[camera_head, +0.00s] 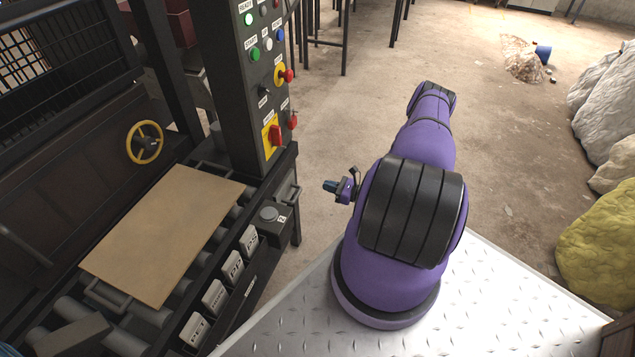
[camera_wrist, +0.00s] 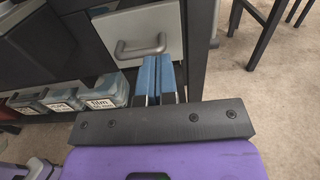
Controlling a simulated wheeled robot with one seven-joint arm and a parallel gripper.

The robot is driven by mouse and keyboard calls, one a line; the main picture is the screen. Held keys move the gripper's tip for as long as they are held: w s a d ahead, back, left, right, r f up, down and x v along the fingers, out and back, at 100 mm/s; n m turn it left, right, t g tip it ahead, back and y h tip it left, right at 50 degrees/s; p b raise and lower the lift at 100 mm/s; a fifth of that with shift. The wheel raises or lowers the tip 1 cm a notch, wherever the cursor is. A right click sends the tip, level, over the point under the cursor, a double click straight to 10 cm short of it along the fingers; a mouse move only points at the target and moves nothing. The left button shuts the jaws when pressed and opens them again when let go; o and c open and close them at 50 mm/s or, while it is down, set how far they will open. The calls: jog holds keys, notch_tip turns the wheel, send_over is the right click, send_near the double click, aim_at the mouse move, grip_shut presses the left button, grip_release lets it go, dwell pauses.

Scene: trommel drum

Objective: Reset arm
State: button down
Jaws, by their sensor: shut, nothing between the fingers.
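My purple arm (camera_head: 410,210) rises from the metal plate and is folded, its elbow pointing away over the floor. My gripper (camera_head: 329,186) shows as a small dark and teal tip to the left of the arm, apart from the machine. In the wrist view, my gripper (camera_wrist: 158,78) has its two blue fingers side by side, shut and empty. Behind the fingers is a pale drawer front with a grey handle (camera_wrist: 140,46). I cannot tell the exact gap between the fingers and the drawer.
The control panel (camera_head: 262,80) with buttons and red switches stands left of the arm. A tan board (camera_head: 165,232) lies on rollers, with labelled boxes (camera_head: 233,268) beside it. A yellow sack (camera_head: 600,245) and grey sacks (camera_head: 605,100) are at right.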

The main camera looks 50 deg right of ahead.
jog(key=shift+s+d, duration=0.1)
jog(key=shift+s, duration=0.15)
